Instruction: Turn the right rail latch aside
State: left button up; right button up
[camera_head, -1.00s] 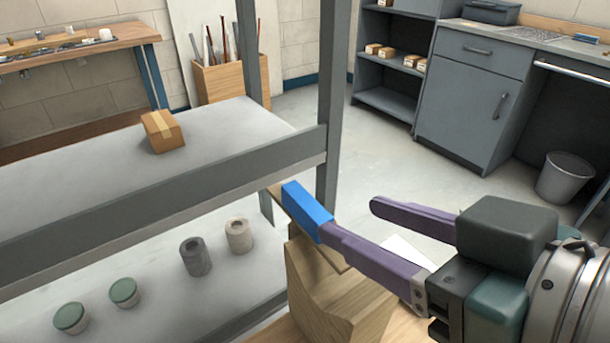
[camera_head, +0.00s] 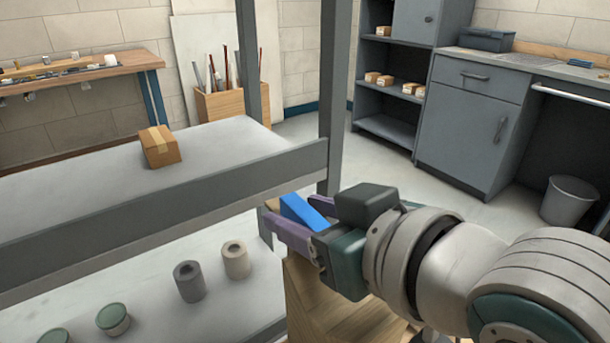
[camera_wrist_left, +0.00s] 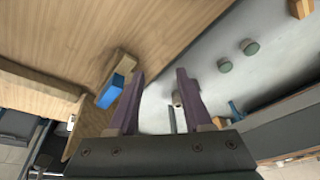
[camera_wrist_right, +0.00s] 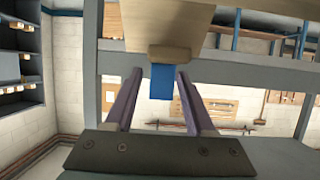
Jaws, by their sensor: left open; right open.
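The latch's blue end (camera_head: 303,212) sticks out at the top of a wooden block (camera_head: 322,300), beside the grey frame post in the head view. My right gripper (camera_head: 291,208) is open with one finger on each side of it. In the right wrist view the blue end (camera_wrist_right: 162,82) hangs between the spread fingers (camera_wrist_right: 159,73), under a tan wooden piece (camera_wrist_right: 168,53); contact cannot be told. My left gripper (camera_wrist_left: 160,76) is open and empty in its wrist view, with a blue-tipped wooden latch (camera_wrist_left: 110,91) left of its fingers.
A grey frame rail (camera_head: 200,208) and post (camera_head: 333,100) stand close to my right gripper. A cardboard box (camera_head: 160,147) sits on the upper shelf. Several cylinders and green-lidded jars (camera_head: 113,319) stand below.

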grip_shut()
dwell(0.3)
dwell(1.1)
